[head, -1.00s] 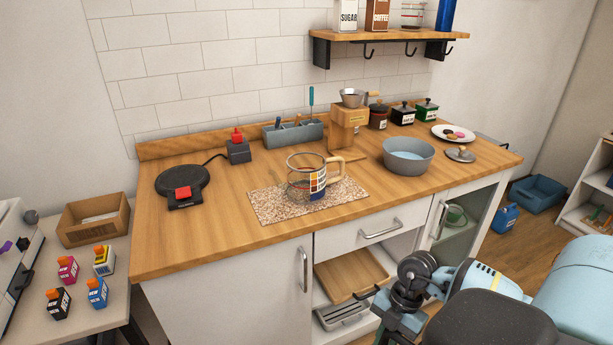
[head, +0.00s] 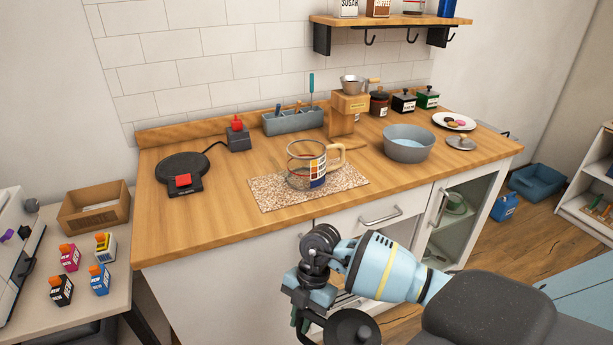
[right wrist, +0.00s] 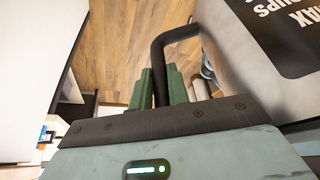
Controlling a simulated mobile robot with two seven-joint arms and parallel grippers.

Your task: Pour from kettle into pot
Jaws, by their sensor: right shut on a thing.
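My right gripper (head: 306,312) is low in front of the counter, at the bottom of the head view. In the right wrist view its green fingers (right wrist: 160,86) are shut on the black handle of the kettle (right wrist: 235,50), a grey body with a dark "MAX CUPS" label. A clear glass pot (head: 306,165) with coloured squares and a wooden handle stands upright on a speckled mat (head: 272,196). A grey pan (head: 408,150) holding blue liquid stands to its right. My left gripper is not in view.
A black round base (head: 181,168) with a red switch is at the counter's left. A wooden dripper stand (head: 345,115) and grey caddy (head: 293,121) stand behind the glass pot. A loose lid (head: 460,143) lies right of the pan. The counter's front left is clear.

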